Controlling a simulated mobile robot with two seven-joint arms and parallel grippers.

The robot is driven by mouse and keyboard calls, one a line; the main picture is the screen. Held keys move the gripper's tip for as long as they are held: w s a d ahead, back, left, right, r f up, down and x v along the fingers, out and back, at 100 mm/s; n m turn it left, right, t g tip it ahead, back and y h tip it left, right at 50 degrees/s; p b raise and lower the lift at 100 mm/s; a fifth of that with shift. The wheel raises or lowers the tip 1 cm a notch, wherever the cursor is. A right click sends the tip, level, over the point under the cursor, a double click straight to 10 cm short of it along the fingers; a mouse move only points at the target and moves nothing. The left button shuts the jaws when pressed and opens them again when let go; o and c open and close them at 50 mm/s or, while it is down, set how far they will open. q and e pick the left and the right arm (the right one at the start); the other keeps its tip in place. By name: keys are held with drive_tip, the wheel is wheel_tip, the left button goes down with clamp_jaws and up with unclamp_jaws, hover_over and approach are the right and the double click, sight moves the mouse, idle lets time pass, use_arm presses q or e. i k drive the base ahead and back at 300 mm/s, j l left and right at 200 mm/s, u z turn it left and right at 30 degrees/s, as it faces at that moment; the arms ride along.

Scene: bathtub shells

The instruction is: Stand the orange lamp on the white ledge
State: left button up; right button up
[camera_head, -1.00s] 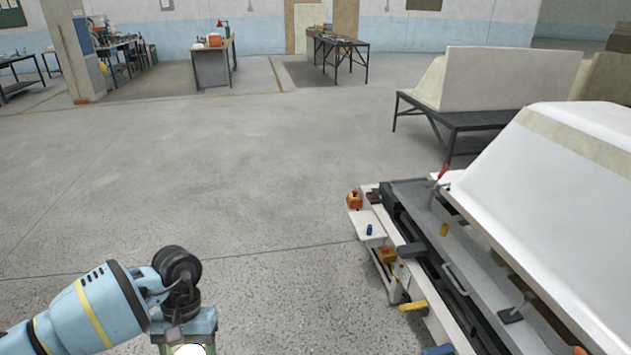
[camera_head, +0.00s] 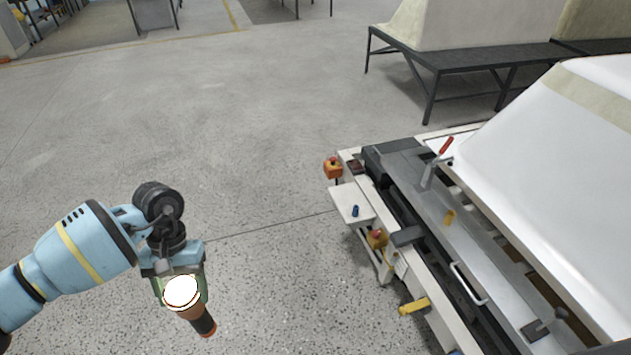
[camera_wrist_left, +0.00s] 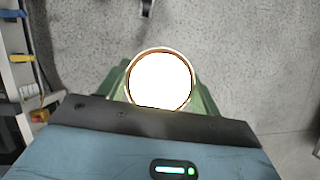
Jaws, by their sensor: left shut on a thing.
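My right gripper is in neither view.
A small blue object (camera_head: 355,211) stands on the ledge. A yellow handle (camera_head: 414,306) sticks out from the machine. Bare floor lies between gripper and machine.

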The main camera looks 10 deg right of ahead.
sight(346, 195)
drive_tip(key=i+j+z, duration=0.1)
drive_tip(key=i+z, duration=0.3)
drive_tip(key=i+j+z, duration=0.6)
drive_tip(key=z, duration=0.2)
drive_tip(key=i+j+z, duration=0.6)
drive_tip(key=j+z, duration=0.35)
drive_tip(key=i+j+z, duration=0.15)
drive_tip(key=j, duration=0.2)
drive_tip(key=j+z, duration=0.2)
drive_tip(key=i+j, duration=0.05)
drive_tip(key=j, duration=0.05)
